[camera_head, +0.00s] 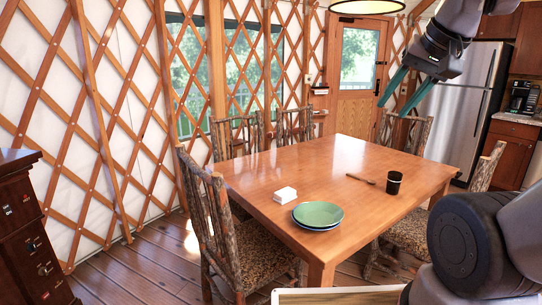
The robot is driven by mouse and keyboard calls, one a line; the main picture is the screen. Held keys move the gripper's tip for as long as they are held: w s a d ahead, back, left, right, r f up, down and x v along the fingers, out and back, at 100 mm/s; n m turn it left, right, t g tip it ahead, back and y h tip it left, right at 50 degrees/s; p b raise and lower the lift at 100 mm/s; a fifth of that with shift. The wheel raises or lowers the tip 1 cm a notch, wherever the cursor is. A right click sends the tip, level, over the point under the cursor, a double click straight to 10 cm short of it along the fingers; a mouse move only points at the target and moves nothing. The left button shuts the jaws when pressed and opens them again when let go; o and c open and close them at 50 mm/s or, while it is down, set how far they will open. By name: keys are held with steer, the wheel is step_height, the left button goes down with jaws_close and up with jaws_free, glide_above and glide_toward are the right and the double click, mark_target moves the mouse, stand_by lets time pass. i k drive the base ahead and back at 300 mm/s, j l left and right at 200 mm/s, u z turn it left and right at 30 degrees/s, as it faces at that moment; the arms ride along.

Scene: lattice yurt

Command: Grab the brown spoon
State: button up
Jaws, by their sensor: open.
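The brown spoon (361,179) lies flat on the wooden dining table (270,172), right of the table's middle and just left of a black cup. My gripper (398,97) is at the upper right of the head view, raised well above the table. Its two green fingers are spread apart with nothing between them. It is clear of the spoon. Part of my arm fills the lower right corner.
A black cup (394,183) stands close beside the spoon. A green plate (318,214) on another plate and a small white block (285,195) are at the table's near side. Log chairs (212,215) surround the table. A fridge (462,108) stands behind at right.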

mark_target(371, 182)
steer(key=i+l+u, duration=0.1)
steer(key=l, duration=0.3)
steer(key=i+l+u, duration=0.15)
steer(key=i+l, duration=0.15)
steer(key=i+l+u, duration=0.1)
steer(key=l, duration=0.4)
steer(key=i+l+u, duration=0.15)
steer(key=l, duration=0.3)
steer(key=i+l+u, duration=0.1)
steer(key=i+l, duration=0.15)
steer(key=l, duration=0.2)
steer(key=i+l+u, duration=0.1)
steer(key=l, duration=0.35)
steer(key=i+l+u, duration=0.15)
steer(key=l, duration=0.3)
